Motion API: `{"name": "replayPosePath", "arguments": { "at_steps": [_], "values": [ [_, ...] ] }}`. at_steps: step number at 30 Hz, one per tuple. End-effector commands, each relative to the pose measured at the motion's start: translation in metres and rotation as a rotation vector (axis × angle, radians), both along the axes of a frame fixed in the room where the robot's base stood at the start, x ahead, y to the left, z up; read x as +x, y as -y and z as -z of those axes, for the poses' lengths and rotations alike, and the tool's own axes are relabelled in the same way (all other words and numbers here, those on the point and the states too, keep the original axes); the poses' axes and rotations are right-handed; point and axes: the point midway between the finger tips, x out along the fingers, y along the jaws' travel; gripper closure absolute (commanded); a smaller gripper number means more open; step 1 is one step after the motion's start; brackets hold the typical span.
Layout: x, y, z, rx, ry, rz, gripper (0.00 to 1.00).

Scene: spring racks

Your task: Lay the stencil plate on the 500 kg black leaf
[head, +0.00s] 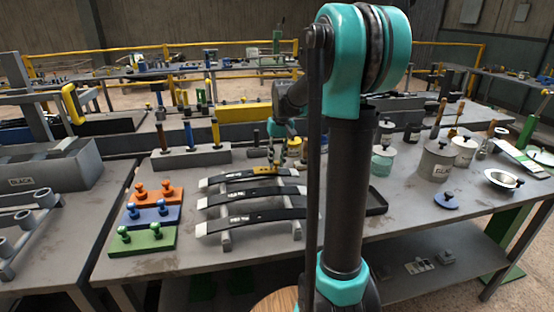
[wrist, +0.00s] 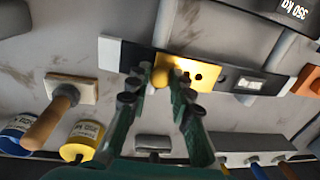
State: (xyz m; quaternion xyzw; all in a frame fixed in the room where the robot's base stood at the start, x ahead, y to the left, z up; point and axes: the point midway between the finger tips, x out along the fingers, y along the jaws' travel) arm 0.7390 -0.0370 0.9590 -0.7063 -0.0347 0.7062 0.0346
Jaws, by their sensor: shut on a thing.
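A yellow stencil plate (wrist: 200,74) with dark holes shows in the wrist view over the black leaf (wrist: 125,54) with pale ends. It also shows in the head view (head: 265,169) at the farthest of three black leaves on the rack. My gripper (wrist: 166,84) is shut on the plate's raised yellow part. The plate looks flat and very close to the leaf; I cannot tell whether it touches. This leaf's white label (wrist: 249,84) is too blurred to read. The neighbouring leaf (wrist: 265,8) reads 350 kg.
Orange (head: 160,193), blue (head: 154,214) and green (head: 144,239) blocks with knobs stand left of the rack. A grey tool holder (head: 190,160) stands behind. A wooden-handled brush (wrist: 50,118) and yellow (wrist: 82,138) and blue cans lie beside the leaf's end in the wrist view.

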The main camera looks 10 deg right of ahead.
Motion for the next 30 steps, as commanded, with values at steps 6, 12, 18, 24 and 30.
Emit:
{"name": "replayPosePath", "arguments": {
  "at_steps": [6,12,18,24,30],
  "values": [
    [0.0001,0.0,-0.0002,0.0,0.0,0.0,1.0],
    [0.0001,0.0,0.0002,0.0,0.0,0.0,1.0],
    [0.0002,0.0,0.0029,0.0,0.0,0.0,1.0],
    [0.0003,0.0,0.0055,0.0,0.0,0.0,0.74],
    [0.0002,0.0,0.0055,0.0,0.0,0.0,0.55]
  ]
}}
